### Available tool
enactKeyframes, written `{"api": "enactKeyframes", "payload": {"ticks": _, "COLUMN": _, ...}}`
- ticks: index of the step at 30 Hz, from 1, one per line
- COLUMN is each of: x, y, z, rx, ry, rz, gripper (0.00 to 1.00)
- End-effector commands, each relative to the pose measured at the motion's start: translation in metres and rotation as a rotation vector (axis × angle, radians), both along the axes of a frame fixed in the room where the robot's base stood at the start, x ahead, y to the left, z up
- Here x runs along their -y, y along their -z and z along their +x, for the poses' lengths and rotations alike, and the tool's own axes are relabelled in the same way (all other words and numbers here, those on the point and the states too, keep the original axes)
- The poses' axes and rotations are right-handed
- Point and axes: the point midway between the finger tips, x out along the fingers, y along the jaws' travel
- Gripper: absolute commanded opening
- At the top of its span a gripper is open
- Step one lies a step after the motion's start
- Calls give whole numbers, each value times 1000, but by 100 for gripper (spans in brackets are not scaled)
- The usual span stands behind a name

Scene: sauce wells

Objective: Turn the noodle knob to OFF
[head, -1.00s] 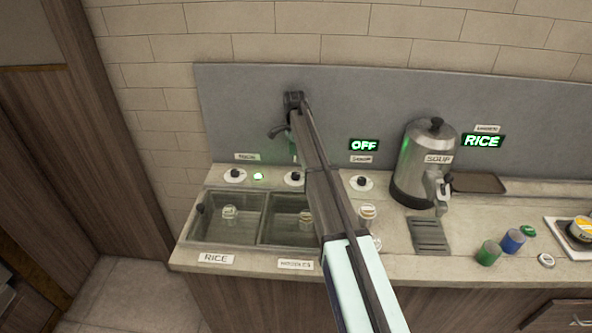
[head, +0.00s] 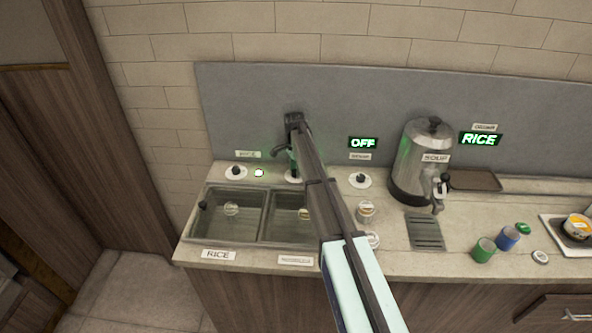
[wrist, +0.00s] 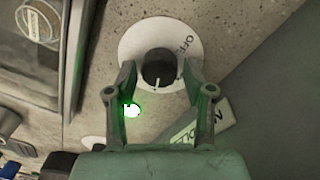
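The noodle knob (wrist: 158,72) is a dark round knob on a white dial (wrist: 128,45). Its white pointer mark faces down toward my gripper in the wrist view, while the word OFF is at the dial's upper right. A tilted label ending in "DLE" (wrist: 205,122) lies beside it, partly covered by my right finger. My gripper (wrist: 160,68) is open, with one finger on each side of the knob; I cannot tell whether either touches it. In the head view my gripper (head: 284,158) is over the dial (head: 293,179) and hides most of it.
A green lit lamp (wrist: 132,110) is near my left finger. A rice knob (head: 235,172) and a third knob (head: 360,179) flank the noodle knob. Two sunken wells (head: 228,220) lie in front. A green OFF sign (head: 363,143), a RICE sign (head: 480,139) and a soup urn (head: 422,160) are to the right.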

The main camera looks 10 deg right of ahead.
Motion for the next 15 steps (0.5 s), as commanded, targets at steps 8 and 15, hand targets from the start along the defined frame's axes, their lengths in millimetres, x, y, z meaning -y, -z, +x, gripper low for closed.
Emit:
{"api": "enactKeyframes", "payload": {"ticks": 8, "x": 0, "y": 0, "z": 0, "rx": -1, "ry": -1, "rz": 0, "gripper": 3}}
{"api": "enactKeyframes", "payload": {"ticks": 15, "x": 0, "y": 1, "z": 0, "rx": -1, "ry": -36, "rz": 0, "gripper": 3}}
